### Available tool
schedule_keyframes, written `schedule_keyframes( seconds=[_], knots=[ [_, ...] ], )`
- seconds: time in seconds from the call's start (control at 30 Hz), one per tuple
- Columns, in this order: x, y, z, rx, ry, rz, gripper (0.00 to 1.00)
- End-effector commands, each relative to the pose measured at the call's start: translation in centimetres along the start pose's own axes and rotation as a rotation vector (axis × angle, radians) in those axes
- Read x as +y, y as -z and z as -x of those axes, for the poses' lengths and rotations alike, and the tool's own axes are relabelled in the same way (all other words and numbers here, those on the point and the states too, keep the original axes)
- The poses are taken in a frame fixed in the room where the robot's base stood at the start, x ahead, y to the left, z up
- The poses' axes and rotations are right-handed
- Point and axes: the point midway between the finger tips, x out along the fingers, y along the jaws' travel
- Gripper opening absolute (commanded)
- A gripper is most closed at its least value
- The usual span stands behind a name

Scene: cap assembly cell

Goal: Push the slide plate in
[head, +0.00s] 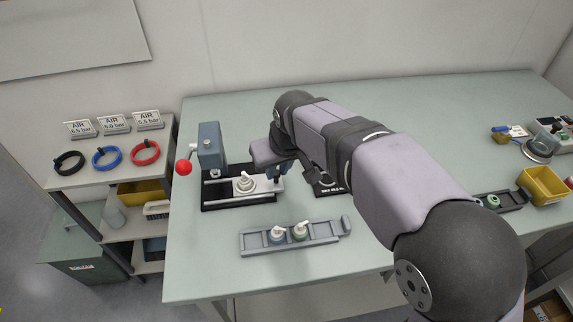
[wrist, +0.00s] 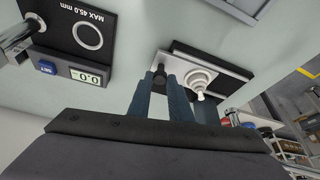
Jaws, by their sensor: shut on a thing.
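The slide plate (head: 265,187) is a light metal plate on the black base of the press fixture (head: 238,204), with its right end beyond the press column. A white pump cap (head: 245,183) stands upright on it, to the right of the column; it also shows in the wrist view (wrist: 201,78). My gripper (head: 276,175) is at the plate's right end, partly hidden by my arm in the head view. In the wrist view its two blue fingers (wrist: 164,88) are shut on the dark knob (wrist: 158,72) of the slide plate.
The blue-grey press column (head: 210,147) has a lever with a red ball (head: 183,167) at its left. A grey rail (head: 290,237) with two pump caps lies in front. A black gauge (wrist: 82,38) with a display stands beside my gripper. Free table lies at front left.

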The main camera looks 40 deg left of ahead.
Motion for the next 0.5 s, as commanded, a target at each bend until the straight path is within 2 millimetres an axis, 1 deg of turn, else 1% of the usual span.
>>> schedule_keyframes(
  seconds=[0.03, 0.1, 0.2, 0.33, 0.5],
  knots=[
    [-1.6, 0.5, 0.2, 0.000, 0.004, 0.007, 0.00],
    [-3.3, 0.9, 0.2, 0.001, 0.004, 0.007, 0.00],
    [-5.2, 1.3, -0.1, 0.001, 0.003, 0.006, 0.00],
    [-6.5, 1.5, -0.3, 0.003, 0.002, 0.002, 0.00],
    [-6.7, 1.5, -0.4, 0.006, 0.004, 0.000, 0.00]
  ],
)
